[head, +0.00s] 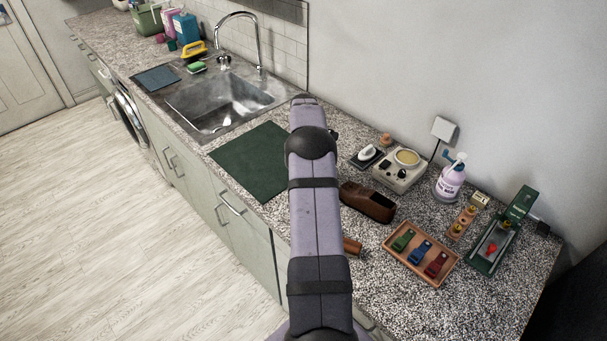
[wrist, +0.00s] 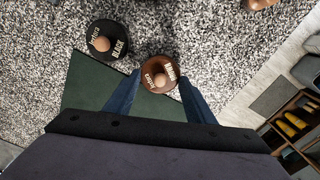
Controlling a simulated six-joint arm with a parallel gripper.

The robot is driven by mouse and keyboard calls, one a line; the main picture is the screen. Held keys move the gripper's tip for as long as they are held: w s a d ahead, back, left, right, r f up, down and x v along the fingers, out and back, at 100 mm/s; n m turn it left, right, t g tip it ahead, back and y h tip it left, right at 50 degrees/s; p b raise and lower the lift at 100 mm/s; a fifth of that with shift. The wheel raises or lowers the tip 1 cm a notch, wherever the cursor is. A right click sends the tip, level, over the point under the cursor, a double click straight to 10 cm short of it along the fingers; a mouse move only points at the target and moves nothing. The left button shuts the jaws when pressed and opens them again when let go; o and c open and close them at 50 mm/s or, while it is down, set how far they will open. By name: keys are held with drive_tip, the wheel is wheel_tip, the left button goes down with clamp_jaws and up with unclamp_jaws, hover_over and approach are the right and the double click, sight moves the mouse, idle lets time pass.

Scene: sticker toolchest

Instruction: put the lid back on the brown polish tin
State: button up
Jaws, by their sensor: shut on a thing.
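In the wrist view my gripper (wrist: 160,77) is shut on a round brown lid (wrist: 152,84) with a pale wooden knob and lettering that reads BROWN. One blue finger is on each side of it. A round black lid or tin (wrist: 98,54), lettered BLACK and with a similar knob, lies to the left, by the edge of the green mat. I cannot make out an open brown tin in either view. In the head view my arm hides my gripper and the lid.
The green mat (head: 262,160) lies beside the sink (head: 222,103). In the wrist view an open drawer (wrist: 283,137) shows at right.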

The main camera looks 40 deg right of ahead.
idle(0.8)
drive_tip(key=o, duration=1.6)
drive_tip(key=shift+c, duration=0.2)
drive_tip(key=shift+r, duration=0.15)
drive_tip(key=shift+r+p, duration=2.45)
drive_tip(key=shift+r, duration=0.95)
clamp_jaws()
drive_tip(key=shift+f+b, duration=1.45)
drive_tip(key=shift+f, duration=1.1)
